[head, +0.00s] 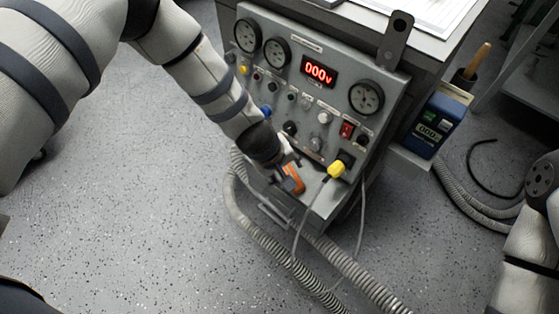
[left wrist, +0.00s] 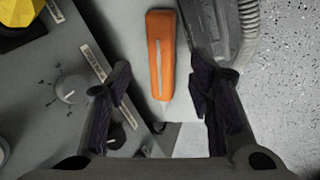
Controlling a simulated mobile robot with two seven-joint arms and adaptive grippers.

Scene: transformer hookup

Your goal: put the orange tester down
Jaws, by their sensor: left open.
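The orange tester (head: 294,180) is at the lower front ledge of the grey control panel, just beyond my left gripper (head: 284,164). In the left wrist view the orange tester (left wrist: 161,55) lies lengthwise on a pale ledge (left wrist: 180,85), its thin pale tip pointing toward me. My left gripper (left wrist: 160,100) is open, with one dark finger on each side of the tip's line and a clear gap to both. The tester's body is mostly farther out than the fingertips. Only part of my right arm shows at the right edge of the head view; its gripper is out of sight.
The grey panel (head: 300,100) has dials, knobs and a red display reading 000. Grey ribbed hoses (head: 260,235) run below. Speckled floor is clear at left.

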